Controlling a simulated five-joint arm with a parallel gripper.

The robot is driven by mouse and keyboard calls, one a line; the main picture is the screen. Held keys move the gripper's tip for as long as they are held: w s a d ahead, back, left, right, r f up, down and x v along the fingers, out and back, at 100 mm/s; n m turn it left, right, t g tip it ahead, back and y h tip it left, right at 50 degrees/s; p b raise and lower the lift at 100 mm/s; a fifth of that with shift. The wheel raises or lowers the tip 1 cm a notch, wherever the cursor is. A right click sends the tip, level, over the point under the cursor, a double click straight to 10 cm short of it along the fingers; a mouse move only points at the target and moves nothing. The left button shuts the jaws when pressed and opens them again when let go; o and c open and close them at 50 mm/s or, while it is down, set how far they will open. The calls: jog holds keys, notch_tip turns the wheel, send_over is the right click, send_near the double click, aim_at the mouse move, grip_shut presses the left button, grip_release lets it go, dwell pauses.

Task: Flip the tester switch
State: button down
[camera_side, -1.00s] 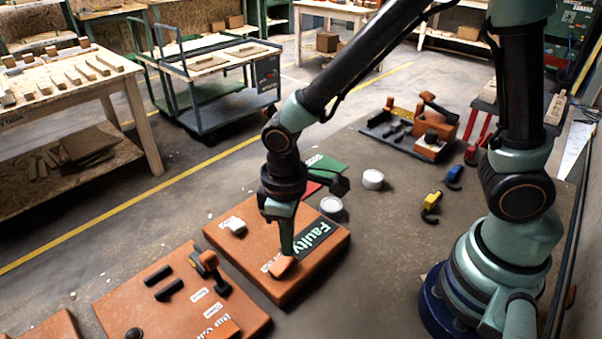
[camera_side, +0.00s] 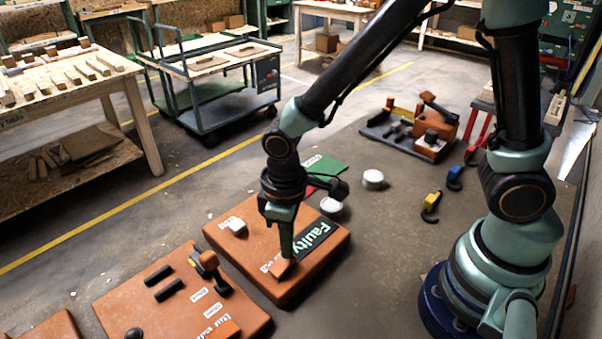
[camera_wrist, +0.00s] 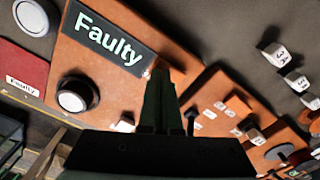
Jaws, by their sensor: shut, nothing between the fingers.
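A small orange block (camera_side: 280,269), seemingly the switch, sits at the board's front, beside white lettering. My gripper (camera_side: 287,257) points down, shut and empty, with its tip against or just behind this block; I cannot tell whether they touch. In the wrist view the closed fingers (camera_wrist: 160,80) end just below the sign, and they hide most of the switch.
A second orange board (camera_side: 180,300) with black bars and an upright lever (camera_side: 211,268) lies at front left. A loaded tray (camera_side: 375,130) stands behind.

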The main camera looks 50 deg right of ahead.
jog(key=shift+f, duration=0.6)
dwell(0.3)
jog(key=shift+r, duration=3.55)
jog(key=s+d+r+m+t, duration=0.1)
jog(key=d+r+m+t, duration=0.4)
jog(key=d+r, duration=0.7)
jog(key=d+m, duration=0.1)
jog(key=d, duration=0.2)
jog(key=shift+d+r+t, duration=0.3)
jog(key=shift+d, duration=0.05)
